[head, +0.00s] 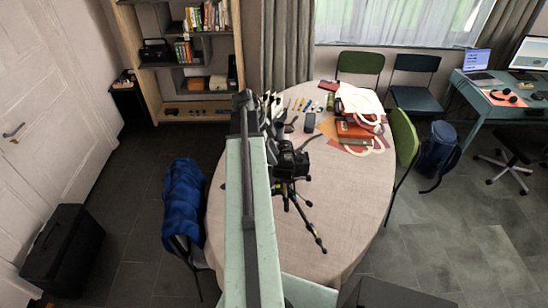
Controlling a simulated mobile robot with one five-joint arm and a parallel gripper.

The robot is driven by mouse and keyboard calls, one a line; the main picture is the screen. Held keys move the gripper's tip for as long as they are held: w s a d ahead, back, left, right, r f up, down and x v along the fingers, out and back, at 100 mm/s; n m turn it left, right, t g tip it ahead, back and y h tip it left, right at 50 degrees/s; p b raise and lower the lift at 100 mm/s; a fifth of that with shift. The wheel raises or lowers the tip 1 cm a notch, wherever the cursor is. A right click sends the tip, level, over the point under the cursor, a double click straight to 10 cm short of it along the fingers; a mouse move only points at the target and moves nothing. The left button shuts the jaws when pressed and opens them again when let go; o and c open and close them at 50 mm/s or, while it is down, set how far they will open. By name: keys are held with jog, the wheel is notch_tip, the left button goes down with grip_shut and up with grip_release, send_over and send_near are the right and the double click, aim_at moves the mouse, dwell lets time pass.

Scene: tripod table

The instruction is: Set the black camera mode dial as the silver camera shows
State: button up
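The black camera (290,164) stands on a small black tripod (303,216) on the oval table. Its mode dial is too small to make out. My arm reaches forward over the table, just left of the camera. My gripper (270,113) is at the arm's far end, beyond the camera in the picture, among dark parts. Its fingers are too small and crowded to read. I cannot pick out the silver camera for certain.
The table (340,205) has a beige cloth, with red bags (355,128), pens and a grey device (309,122) at the back. Its front right is clear. Chairs stand around it, one with a blue jacket (184,203). A bookshelf (148,65) stands behind.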

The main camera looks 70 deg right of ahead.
grip_shut()
jog(key=shift+d, duration=0.2)
jog(key=shift+a, duration=0.15)
jog(key=shift+s+a+n+h, duration=0.1)
jog(key=shift+a+n+h, duration=0.15)
jog(key=shift+n, duration=0.55)
jog(key=shift+s+n+t+h, duration=0.1)
jog(key=shift+n+t+h, duration=0.25)
jog(key=shift+n, duration=0.75)
jog(key=shift+n+t+h, duration=0.15)
jog(key=shift+n+h, duration=0.25)
jog(key=shift+n, duration=0.7)
grip_release()
